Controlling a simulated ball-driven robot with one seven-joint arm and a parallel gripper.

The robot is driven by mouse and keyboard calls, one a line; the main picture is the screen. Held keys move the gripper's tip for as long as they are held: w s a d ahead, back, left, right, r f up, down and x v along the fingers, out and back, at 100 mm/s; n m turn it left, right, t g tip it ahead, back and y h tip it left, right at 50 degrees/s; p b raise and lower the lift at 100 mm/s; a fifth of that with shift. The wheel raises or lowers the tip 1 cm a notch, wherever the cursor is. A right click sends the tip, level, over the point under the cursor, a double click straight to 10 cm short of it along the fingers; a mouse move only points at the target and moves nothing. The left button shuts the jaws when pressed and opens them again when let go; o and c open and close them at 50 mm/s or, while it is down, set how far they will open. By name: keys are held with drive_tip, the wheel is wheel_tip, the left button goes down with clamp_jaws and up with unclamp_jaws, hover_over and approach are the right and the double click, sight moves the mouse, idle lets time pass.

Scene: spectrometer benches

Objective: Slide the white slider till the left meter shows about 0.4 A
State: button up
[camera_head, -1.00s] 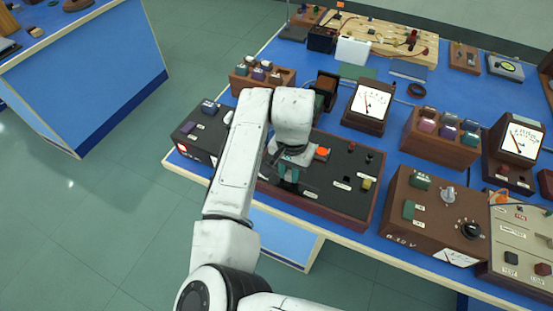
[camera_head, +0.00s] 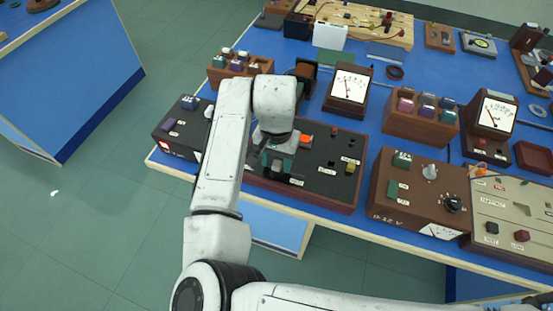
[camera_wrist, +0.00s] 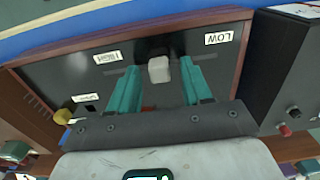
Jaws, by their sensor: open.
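The white slider (camera_wrist: 159,69) sits on the dark top panel of a wooden-sided box (camera_head: 331,178), near a "LOW" label (camera_wrist: 218,38) in the wrist view. My gripper (camera_wrist: 158,76) has two teal fingers, open, one on each side of the slider, with a small gap showing on both sides. In the head view my gripper (camera_head: 278,163) is low over the box's front part, and the slider is hidden there. The left meter (camera_head: 348,86) stands behind the box with a white dial and a thin needle; its value is too small to read.
A yellow knob (camera_head: 350,168) and an orange button (camera_head: 305,139) are on the same panel. A second meter (camera_head: 493,113) stands at the right. A brown box with a dial (camera_head: 420,192) stands right of the slider box. A rack of coloured blocks (camera_head: 240,68) is behind left.

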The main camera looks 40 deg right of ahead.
sight(277, 163)
wheel_tip(277, 163, up, 10)
drive_tip(key=shift+r+b, duration=0.15)
drive_tip(key=shift+b, duration=0.15)
idle(0.5)
